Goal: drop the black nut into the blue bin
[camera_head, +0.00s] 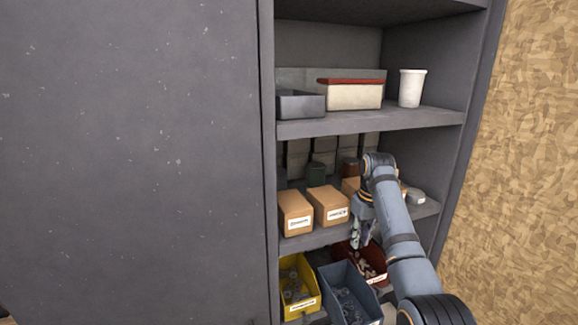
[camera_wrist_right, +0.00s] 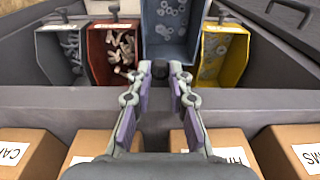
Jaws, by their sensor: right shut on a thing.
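The black nut (camera_wrist_right: 160,69) is a small dark piece held between the fingertips of my right gripper in the right wrist view. My right gripper (camera_head: 357,243) is shut on it, in front of the shelf and above the bins in the head view. The blue bin (camera_head: 338,274) stands on the lower shelf and holds several grey pieces of hardware. It also shows in the right wrist view (camera_wrist_right: 174,52), just beyond the fingertips and the nut. I cannot make out the nut in the head view. My left gripper is not in view.
A yellow bin (camera_head: 305,269) and a red bin (camera_head: 343,247) flank the blue bin, both holding small parts. A grey bin (camera_wrist_right: 50,62) stands past the red one. Labelled cardboard boxes (camera_head: 295,210) line the shelf above. A large grey panel (camera_head: 130,150) fills the left side.

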